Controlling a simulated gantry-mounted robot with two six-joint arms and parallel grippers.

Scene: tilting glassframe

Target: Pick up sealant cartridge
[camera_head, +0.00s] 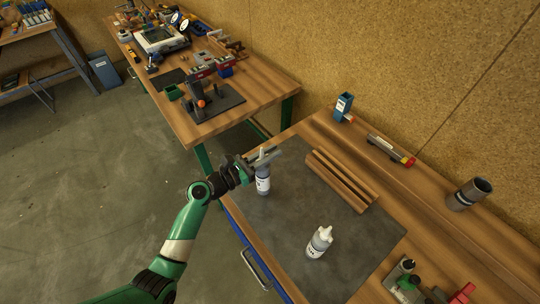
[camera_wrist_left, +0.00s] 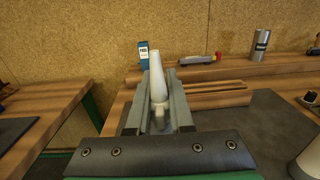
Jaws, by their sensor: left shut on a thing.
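The sealant cartridge (camera_head: 263,184) is a white tube with a bluish label and a pale tapered nozzle. It is upright near the left edge of the dark mat (camera_head: 290,205). My left gripper (camera_head: 266,158) is shut around its upper part. In the left wrist view the white nozzle (camera_wrist_left: 156,70) stands between the two grey fingers. The lower body is hidden there, and I cannot tell whether its base touches the mat. My right gripper is not in view.
A second white bottle (camera_head: 319,242) stands on the mat to the right. Wooden strips (camera_head: 340,180) lie behind. A blue box (camera_head: 343,107), a tool with a red end (camera_head: 391,150) and a grey cylinder (camera_head: 469,194) are along the back. Another cluttered bench (camera_head: 250,92) stands beyond.

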